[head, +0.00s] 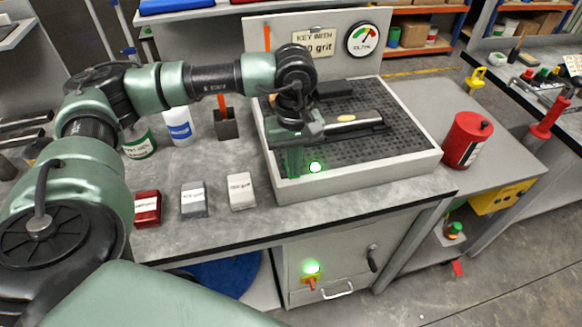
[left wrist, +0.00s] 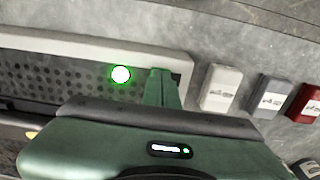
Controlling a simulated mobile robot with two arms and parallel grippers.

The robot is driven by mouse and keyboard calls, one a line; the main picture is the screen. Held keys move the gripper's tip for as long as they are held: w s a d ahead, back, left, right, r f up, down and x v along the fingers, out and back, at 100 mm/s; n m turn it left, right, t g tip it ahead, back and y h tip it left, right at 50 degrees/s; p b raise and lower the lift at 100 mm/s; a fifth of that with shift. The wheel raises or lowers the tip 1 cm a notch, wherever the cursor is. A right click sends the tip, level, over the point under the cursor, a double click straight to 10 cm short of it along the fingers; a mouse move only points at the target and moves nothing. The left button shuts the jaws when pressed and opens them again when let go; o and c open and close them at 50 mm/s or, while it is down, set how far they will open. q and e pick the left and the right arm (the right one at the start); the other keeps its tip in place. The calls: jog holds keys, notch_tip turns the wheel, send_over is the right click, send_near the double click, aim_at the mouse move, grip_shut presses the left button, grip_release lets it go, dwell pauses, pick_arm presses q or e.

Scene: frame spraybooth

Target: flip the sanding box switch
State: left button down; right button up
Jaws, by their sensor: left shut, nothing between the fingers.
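The sanding box (head: 370,173) is a grey tray with a black perforated top on the bench. A lit green lamp (head: 315,168) is at its front left rim; it also glows in the left wrist view (left wrist: 120,74). My left gripper (head: 293,163) points down at the box's front left corner, just left of the lamp, with its green fingers together and empty. The fingers (left wrist: 161,88) show beside the lamp in the left wrist view. I cannot make out a switch on the box; the gripper may hide it. My right gripper is out of view.
A dark sanding tool (head: 350,124) lies on the perforated top. White (head: 241,191), grey (head: 194,199) and red (head: 147,208) small boxes stand left of it. A red canister (head: 467,140) stands right. Below, a cabinet has a yellow-red switch (head: 311,281) under a lit green lamp.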

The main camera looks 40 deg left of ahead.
pick_arm(q)
jog(key=shift+w+a+r+p, duration=0.15)
jog(key=shift+r+p, duration=0.35)
jog(key=shift+r, duration=0.25)
jog(key=shift+r+p, duration=1.25)
jog(key=shift+r, duration=1.4)
